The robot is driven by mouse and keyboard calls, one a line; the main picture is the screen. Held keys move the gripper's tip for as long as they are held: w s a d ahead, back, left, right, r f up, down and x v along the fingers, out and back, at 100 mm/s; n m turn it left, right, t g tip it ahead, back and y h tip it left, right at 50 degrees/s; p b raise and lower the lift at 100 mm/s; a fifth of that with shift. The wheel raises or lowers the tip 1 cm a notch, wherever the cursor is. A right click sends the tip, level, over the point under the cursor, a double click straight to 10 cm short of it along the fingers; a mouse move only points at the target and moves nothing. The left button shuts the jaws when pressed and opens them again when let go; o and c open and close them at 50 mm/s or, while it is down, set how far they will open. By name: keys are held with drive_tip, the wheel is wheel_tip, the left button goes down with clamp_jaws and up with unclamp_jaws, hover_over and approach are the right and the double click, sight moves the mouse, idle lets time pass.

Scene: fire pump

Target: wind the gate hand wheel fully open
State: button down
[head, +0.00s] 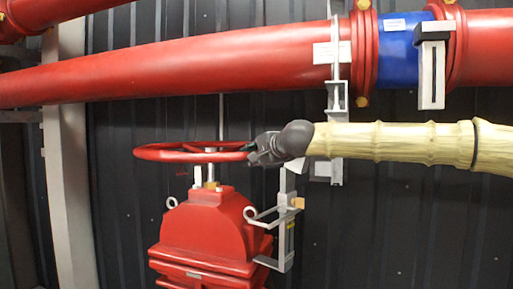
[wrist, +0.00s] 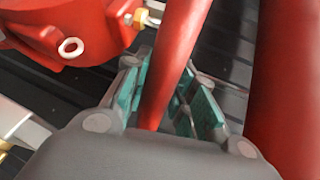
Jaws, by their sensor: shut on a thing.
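The red gate hand wheel (head: 165,152) lies flat on top of the red valve body (head: 205,225) in the head view. My gripper (head: 256,150) reaches in from the right and is at the right side of the wheel's rim. In the wrist view, the red rim (wrist: 178,60) runs between the teal-padded fingers of my gripper (wrist: 168,95), which are shut on it. The valve body also shows at the upper left of the wrist view (wrist: 75,25). The part of the rim inside the fingers is partly hidden.
A large red pipe (head: 200,68) with a blue section (head: 398,60) runs above the wheel. A grey bracket (head: 284,235) stands right of the valve, below my gripper. A pale post (head: 68,180) is at the left. A dark ribbed wall is behind.

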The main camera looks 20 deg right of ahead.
drive_tip(key=shift+w+d+r+n+y+p, duration=0.1)
drive_tip(key=shift+w+d+n+y+p, duration=0.25)
drive_tip(key=shift+p, duration=0.6)
drive_tip(key=shift+d+r+n+y+p, duration=0.15)
drive_tip(key=shift+d+p, duration=0.35)
drive_tip(key=shift+p, duration=0.5)
drive_tip(key=shift+w+d+r+n+y+p, duration=0.15)
drive_tip(key=shift+d+p, duration=0.25)
drive_tip(key=shift+p, duration=0.55)
drive_tip(key=shift+w+d+f+p, duration=0.25)
drive_tip(key=shift+f+p, duration=0.1)
drive_tip(key=shift+p, duration=0.3)
drive_tip(key=shift+g+y, duration=0.25)
drive_tip(key=shift+g, duration=0.05)
drive_tip(key=c, duration=1.1)
unclamp_jaws()
drive_tip(key=shift+s, duration=0.1)
drive_tip(key=shift+c, duration=0.2)
drive_tip(key=v, duration=1.2)
drive_tip(key=shift+f, duration=0.1)
